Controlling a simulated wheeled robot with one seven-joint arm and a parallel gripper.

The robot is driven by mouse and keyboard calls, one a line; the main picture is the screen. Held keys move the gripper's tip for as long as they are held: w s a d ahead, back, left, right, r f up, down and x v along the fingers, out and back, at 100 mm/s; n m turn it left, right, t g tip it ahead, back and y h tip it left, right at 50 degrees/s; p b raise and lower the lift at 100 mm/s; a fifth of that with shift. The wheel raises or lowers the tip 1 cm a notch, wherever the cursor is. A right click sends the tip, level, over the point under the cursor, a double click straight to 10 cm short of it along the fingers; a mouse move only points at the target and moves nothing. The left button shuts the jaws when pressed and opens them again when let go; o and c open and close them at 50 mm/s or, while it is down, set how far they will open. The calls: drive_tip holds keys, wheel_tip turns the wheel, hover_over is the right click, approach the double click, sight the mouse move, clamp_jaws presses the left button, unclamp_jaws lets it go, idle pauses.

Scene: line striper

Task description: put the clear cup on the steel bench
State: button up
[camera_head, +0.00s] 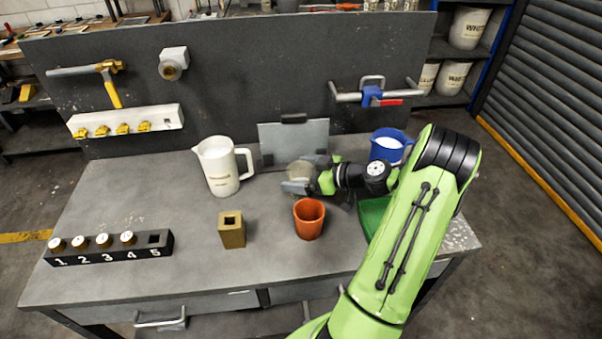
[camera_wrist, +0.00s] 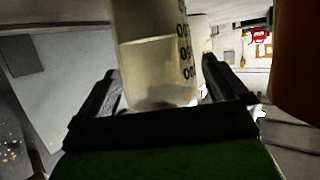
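The clear cup (camera_head: 301,170) has dark printed marks and a paler band in its lower part. In the wrist view the clear cup (camera_wrist: 155,60) stands between my two fingers, which lie close against its sides. My gripper (camera_head: 297,180) is shut on the clear cup; the fingers also show in the wrist view (camera_wrist: 160,95). It is low over the steel bench (camera_head: 180,280), behind the orange cup. I cannot tell whether the cup's base touches the bench. My arm hides part of the bench's right side.
An orange cup (camera_head: 309,219) and a brass block (camera_head: 232,230) stand in front of my gripper. A white jug (camera_head: 220,168) is left, a blue jug (camera_head: 388,146) right, and a green tray (camera_head: 373,213) beside my arm. A numbered rack (camera_head: 110,250) is front left. The left middle is clear.

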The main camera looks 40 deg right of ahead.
drive_tip(key=shift+r+p, duration=0.3)
drive_tip(key=shift+p, duration=0.1)
drive_tip(key=v, duration=1.2)
drive_tip(key=w+a+r+g, duration=0.2)
drive_tip(key=a+g, duration=0.1)
drive_tip(key=a, duration=0.4)
drive_tip(key=w+a+r+g+h, duration=0.1)
drive_tip(key=w+a+g, duration=0.1)
drive_tip(key=a, duration=0.4)
drive_tip(key=w+a+r+g, duration=0.1)
drive_tip(key=a+r+g, duration=0.15)
drive_tip(key=a, duration=0.45)
drive_tip(key=s+a+r+m+h, duration=0.4)
drive_tip(key=s+a, duration=0.6)
drive_tip(key=s, duration=0.4)
drive_tip(key=shift+s+r+p, duration=0.25)
drive_tip(key=shift+s+p, duration=0.1)
drive_tip(key=shift+p, duration=0.05)
drive_tip(key=shift+a, duration=0.2)
wheel_tip(320, 180, up, 4)
drive_tip(key=p, duration=0.4)
